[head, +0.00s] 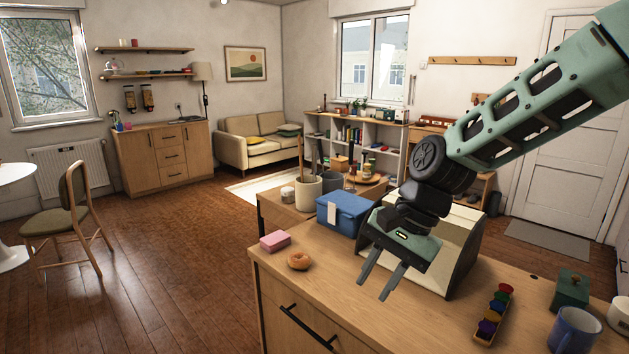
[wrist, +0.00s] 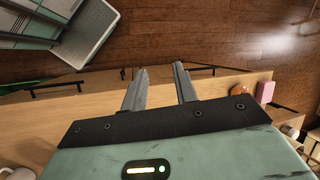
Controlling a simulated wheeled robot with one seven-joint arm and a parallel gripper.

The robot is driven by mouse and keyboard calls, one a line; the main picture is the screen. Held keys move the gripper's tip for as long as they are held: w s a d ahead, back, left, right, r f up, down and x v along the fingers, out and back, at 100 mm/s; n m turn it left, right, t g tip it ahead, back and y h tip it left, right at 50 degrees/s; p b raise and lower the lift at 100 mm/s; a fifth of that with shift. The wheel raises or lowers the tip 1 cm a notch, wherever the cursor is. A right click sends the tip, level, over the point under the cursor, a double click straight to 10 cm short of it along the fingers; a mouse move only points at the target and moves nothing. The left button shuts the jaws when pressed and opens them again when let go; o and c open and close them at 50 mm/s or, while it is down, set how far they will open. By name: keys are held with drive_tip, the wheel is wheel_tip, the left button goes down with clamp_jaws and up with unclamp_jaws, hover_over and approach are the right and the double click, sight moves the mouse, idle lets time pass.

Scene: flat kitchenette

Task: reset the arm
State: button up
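My gripper (head: 378,282) hangs over the wooden counter (head: 340,313) in the head view, at the end of my green arm. Its two grey fingers point down and to the left. They stand apart with nothing between them. In the wrist view my gripper (wrist: 160,80) also shows two separated fingers, with the counter's edge and the floor beyond them. The fingertips appear to be above the counter, not touching anything that I can see.
On the counter are a donut (head: 299,261), a pink block (head: 275,241), a blue box (head: 343,213), a tray of colored pieces (head: 494,314), a green box (head: 570,289) and a blue mug (head: 574,330). A cream slanted bin (head: 462,235) stands behind my gripper. Open floor (head: 160,270) lies left.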

drive_tip(key=s+d+n+h, duration=0.2)
drive_tip(key=s+n, duration=0.5)
drive_tip(key=s, duration=0.4)
drive_tip(key=s+d+f+n+t+h, duration=0.1)
drive_tip(key=s+d+n+h, duration=0.1)
drive_tip(key=s+n, duration=0.5)
drive_tip(key=s, duration=0.4)
drive_tip(key=shift+s+n, duration=0.15)
drive_tip(key=shift+n, duration=0.15)
